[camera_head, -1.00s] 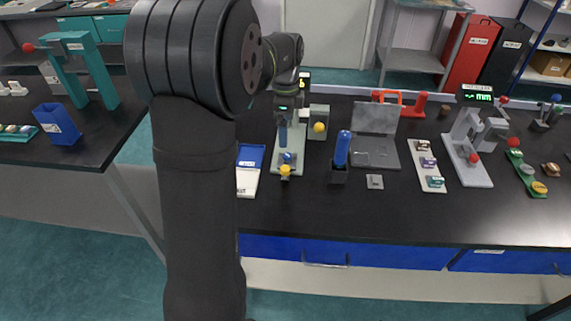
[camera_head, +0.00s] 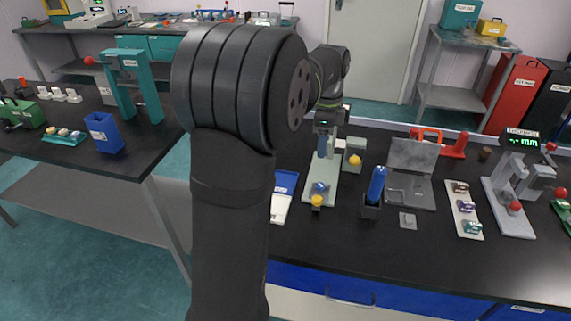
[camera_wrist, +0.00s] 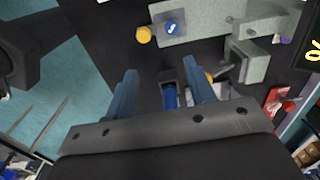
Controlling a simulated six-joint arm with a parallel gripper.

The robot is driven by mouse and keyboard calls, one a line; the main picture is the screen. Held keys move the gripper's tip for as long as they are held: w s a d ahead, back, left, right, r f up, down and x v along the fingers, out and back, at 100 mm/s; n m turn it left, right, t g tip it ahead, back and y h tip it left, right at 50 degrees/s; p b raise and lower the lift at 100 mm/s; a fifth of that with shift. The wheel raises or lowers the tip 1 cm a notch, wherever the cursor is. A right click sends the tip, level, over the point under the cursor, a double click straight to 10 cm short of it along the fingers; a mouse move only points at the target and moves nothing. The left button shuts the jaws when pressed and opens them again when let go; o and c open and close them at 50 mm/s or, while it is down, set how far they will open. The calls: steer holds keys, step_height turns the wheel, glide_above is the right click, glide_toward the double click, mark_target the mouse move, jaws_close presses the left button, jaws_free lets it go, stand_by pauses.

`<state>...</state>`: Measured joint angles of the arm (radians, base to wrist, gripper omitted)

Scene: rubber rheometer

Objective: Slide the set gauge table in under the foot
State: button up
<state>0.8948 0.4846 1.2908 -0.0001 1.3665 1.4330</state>
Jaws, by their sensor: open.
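The gauge stands mid-bench in the head view, with a pale green base (camera_head: 319,172), a small lit display (camera_head: 325,123) and a blue spindle (camera_head: 322,147) above the base. A small blue-topped piece (camera_head: 320,187), apparently the table, sits at the base's near end, in front of the spindle, with a yellow knob (camera_head: 317,201). In the wrist view the blue-topped piece (camera_wrist: 172,28) and yellow knob (camera_wrist: 143,35) show near the top. My gripper (camera_wrist: 160,82) is open and empty. Its fingers appear either side of a blue cylinder (camera_wrist: 169,97), which lies beyond them.
Right of the gauge stand a block with a yellow ball (camera_head: 355,160) and a dark holder (camera_head: 370,211) with a blue cylinder (camera_head: 377,183). A grey hinged plate (camera_head: 410,188) and sample strip (camera_head: 464,208) are farther right. A blue-and-white card (camera_head: 283,196) lies left.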

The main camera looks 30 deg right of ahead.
mark_target(318, 198)
steer(key=s+f+n, duration=0.1)
steer(key=f+n, duration=0.2)
steer(key=f, duration=0.2)
steer(key=s+a+f+n, duration=0.1)
steer(key=f+n, duration=0.1)
steer(key=f, duration=0.4)
steer(key=s+a+f+n, duration=0.1)
steer(key=f+n, duration=0.2)
steer(key=f, duration=0.2)
steer(key=shift+a+f+n, duration=0.2)
steer(key=shift+n, duration=0.1)
steer(key=shift+c, duration=0.2)
steer(key=shift+w, duration=0.1)
jaws_close()
